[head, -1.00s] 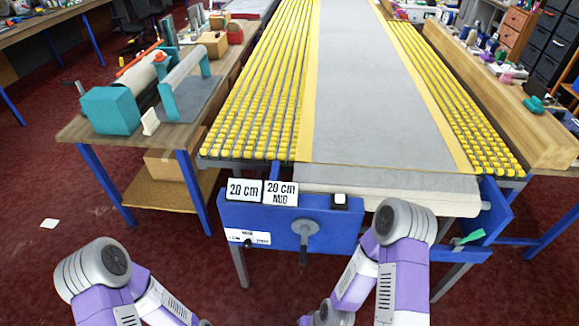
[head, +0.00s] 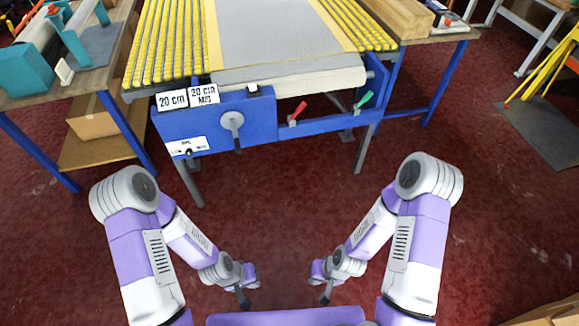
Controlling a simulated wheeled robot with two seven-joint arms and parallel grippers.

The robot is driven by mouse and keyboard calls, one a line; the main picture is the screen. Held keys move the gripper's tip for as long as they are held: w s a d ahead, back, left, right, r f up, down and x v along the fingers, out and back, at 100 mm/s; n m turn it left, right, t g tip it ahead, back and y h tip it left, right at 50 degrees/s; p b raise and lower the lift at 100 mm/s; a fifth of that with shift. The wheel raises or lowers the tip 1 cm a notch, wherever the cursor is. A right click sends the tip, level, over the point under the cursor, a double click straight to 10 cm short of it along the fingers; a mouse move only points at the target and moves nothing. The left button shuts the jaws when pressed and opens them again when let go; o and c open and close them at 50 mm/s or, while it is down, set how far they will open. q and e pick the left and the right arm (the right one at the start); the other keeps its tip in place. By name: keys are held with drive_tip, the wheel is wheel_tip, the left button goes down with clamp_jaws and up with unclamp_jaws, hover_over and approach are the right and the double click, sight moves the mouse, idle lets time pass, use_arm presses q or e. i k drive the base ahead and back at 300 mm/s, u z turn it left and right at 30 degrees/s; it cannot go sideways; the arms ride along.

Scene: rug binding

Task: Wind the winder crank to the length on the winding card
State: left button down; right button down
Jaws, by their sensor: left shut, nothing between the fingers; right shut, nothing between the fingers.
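The winder crank (head: 233,124) is a grey disc with a dark handle hanging down, on the front of the blue winder housing (head: 262,122). Two white cards stand on the housing's top edge: one reads "20 cm" (head: 172,100), the other "20 cm" with a smaller second line (head: 204,94). A white scale plate (head: 187,146) with a dark knob is on the housing's lower left. My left gripper (head: 244,300) and my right gripper (head: 325,297) are both shut and empty, low in front of the machine and well apart from the crank.
A grey rug (head: 275,35) lies on the yellow roller table, its end over a pale roll (head: 300,86). Red (head: 298,112) and green (head: 364,99) levers sit on the blue frame. A wooden side bench (head: 90,75) stands left. Red floor between my arms and the machine is clear.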

sight(232, 121)
drive_tip(key=z, duration=0.9)
drive_tip(key=i, duration=1.55)
drive_tip(key=u, duration=1.3)
drive_tip(key=i, duration=0.55)
drive_tip(key=u, duration=0.6)
